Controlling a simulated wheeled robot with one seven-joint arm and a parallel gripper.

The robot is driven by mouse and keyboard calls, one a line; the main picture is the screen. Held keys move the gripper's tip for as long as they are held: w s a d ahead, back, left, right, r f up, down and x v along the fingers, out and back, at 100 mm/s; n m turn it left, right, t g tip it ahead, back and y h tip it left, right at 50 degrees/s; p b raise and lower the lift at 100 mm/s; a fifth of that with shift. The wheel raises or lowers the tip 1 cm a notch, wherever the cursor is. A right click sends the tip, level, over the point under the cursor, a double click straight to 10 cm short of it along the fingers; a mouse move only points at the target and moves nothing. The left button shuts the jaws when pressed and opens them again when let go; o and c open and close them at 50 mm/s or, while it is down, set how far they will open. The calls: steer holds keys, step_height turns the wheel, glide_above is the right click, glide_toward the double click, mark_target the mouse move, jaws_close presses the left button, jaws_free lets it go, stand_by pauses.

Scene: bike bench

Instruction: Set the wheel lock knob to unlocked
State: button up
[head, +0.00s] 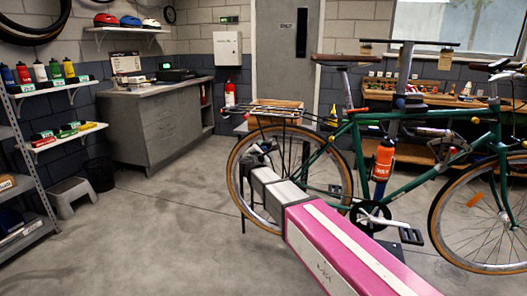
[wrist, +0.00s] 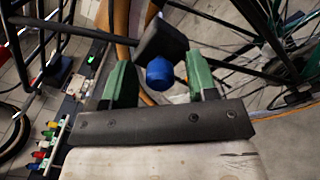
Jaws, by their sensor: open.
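The bike's lock shows in the wrist view as a blue knob (wrist: 160,73) on a dark block (wrist: 160,42) beside the wheel. My gripper (wrist: 160,75) is open, with one green finger on each side of the knob in the picture. Gaps show between the knob and both fingers; I cannot tell how deep the knob sits between them. The knob's setting cannot be read. In the head view my gripper (head: 262,147) is at the rear wheel (head: 346,166) of the green bike (head: 418,160), and the knob is not distinguishable there.
The black rear rack (wrist: 62,30) and the wheel's spokes lie close around my gripper. A wooden crate (head: 277,104) shows behind the rack. A grey cabinet (head: 160,118) and shelves stand at the left. The floor (head: 150,225) left of the bike is clear.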

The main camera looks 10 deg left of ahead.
jaws_close()
steer(key=s, duration=0.5)
steer(key=shift+s+a, duration=0.15)
steer(key=shift+s, duration=0.15)
jaws_free()
steer(key=shift+s, duration=0.1)
steer(key=s, duration=1)
steer(key=shift+s+a, duration=0.35)
steer(key=shift+a, duration=0.1)
